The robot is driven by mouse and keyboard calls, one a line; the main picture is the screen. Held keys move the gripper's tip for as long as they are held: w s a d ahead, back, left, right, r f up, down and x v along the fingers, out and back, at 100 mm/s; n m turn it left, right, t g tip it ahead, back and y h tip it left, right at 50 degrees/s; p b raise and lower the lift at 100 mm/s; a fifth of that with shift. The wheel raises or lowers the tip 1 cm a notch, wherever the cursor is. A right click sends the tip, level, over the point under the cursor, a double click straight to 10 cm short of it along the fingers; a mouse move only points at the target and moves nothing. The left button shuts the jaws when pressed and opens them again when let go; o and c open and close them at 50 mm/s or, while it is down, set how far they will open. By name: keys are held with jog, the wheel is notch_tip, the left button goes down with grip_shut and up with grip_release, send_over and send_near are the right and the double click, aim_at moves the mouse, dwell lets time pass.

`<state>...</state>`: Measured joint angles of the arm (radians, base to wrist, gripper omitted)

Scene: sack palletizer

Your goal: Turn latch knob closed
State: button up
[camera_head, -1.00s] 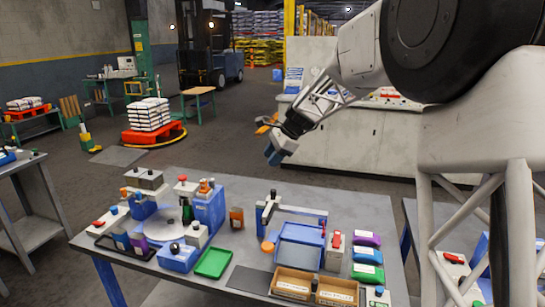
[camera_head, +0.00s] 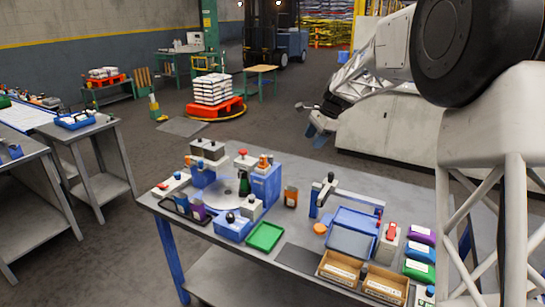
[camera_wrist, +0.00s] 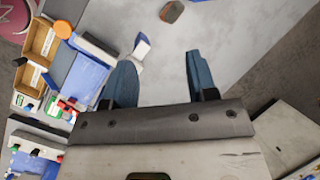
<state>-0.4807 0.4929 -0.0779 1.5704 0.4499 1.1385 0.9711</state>
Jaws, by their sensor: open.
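My gripper (camera_head: 320,132) is in the air beyond the back edge of the workbench in the head view. In the wrist view its two blue fingers (camera_wrist: 160,80) are spread apart with nothing between them. Several knobs stand on the bench, and I cannot tell which is the latch knob. A black knob (camera_head: 230,217) sits on a blue box at the bench front. Another dark knob (camera_head: 330,177) tops a grey post beside a blue tray. Red-topped parts stand on the blue housing (camera_head: 267,185). My gripper touches none of these.
The bench (camera_head: 400,187) also holds a green tray (camera_head: 265,236), an amber bottle (camera_head: 291,197), cardboard boxes (camera_head: 340,268) and coloured packets (camera_head: 420,252) at the right. The back right bench top is fairly clear. A pale cabinet (camera_head: 385,138) stands behind.

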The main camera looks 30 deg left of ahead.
aim_at(271, 156)
jog(key=w+a+f+n+h, duration=0.1)
jog(key=a+f, duration=0.1)
jog(key=a, duration=0.4)
jog(key=w+a+f+n+t+h, duration=0.1)
jog(key=a+n+h, duration=0.1)
jog(key=a, duration=0.4)
jog(key=w+a+f+n+h, duration=0.1)
jog(key=a+f+n, duration=0.1)
jog(key=a, duration=0.4)
jog(key=shift+a+f+t, duration=0.3)
jog(key=shift+a+f, duration=0.05)
jog(key=shift+f, duration=0.1)
jog(key=shift+f, duration=3.85)
jog(key=c, duration=0.9)
